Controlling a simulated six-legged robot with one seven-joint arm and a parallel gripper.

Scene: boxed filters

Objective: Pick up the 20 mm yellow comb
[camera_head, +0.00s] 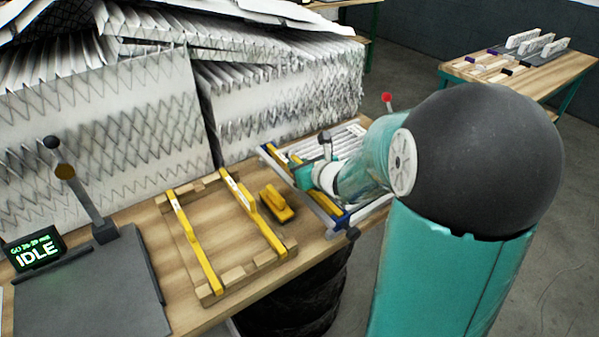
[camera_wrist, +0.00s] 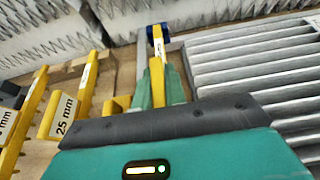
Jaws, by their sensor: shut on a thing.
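My gripper (camera_wrist: 158,85) is shut on a yellow comb (camera_wrist: 157,72), with a teal finger on each side of its bar. The bar runs away from the wrist, with a pale label and a dark blue part at its far end. I cannot read its size. In the head view my gripper (camera_head: 308,178) is low over the frame beside the pleated filter, and my arm hides much of the grip. A yellow comb marked 25 mm (camera_wrist: 60,112) lies to the left in the wrist view, apart from my gripper. Another yellow comb (camera_wrist: 24,120) lies farther left.
A wooden rack (camera_head: 210,298) holds two yellow combs on the bench. A small yellow-and-dark tool (camera_head: 277,203) lies beside it. Large pleated filter stacks (camera_head: 110,135) stand behind.

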